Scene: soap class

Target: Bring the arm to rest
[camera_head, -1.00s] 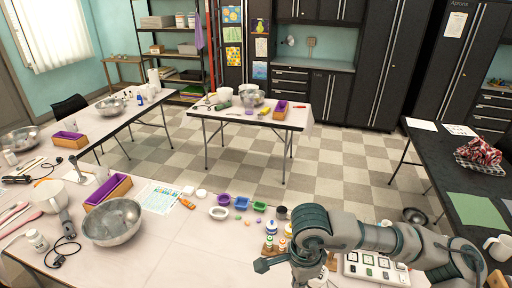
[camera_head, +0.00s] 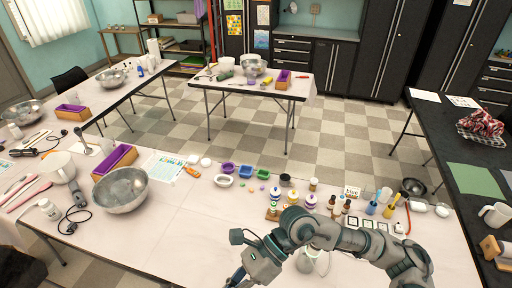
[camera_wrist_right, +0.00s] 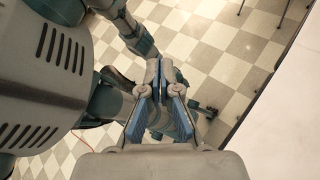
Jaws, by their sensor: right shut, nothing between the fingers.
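My right arm reaches in from the lower right of the head view, bent over the front edge of the near table (camera_head: 190,235). My right gripper (camera_head: 236,280) is at the bottom edge of that view, partly cut off. In the right wrist view the gripper (camera_wrist_right: 158,75) is shut and empty, its blue-padded fingers together. Below it there is checkered floor (camera_wrist_right: 215,60) and parts of my own body. The table's white edge (camera_wrist_right: 275,110) is to the right, apart from the fingers. My left gripper is not in view.
The near table holds a metal bowl (camera_head: 121,190), a wooden box with purple lining (camera_head: 115,161), small colored molds (camera_head: 245,172) and several bottles (camera_head: 309,202). A black table (camera_head: 470,170) stands at the right. The middle of the near table is mostly clear.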

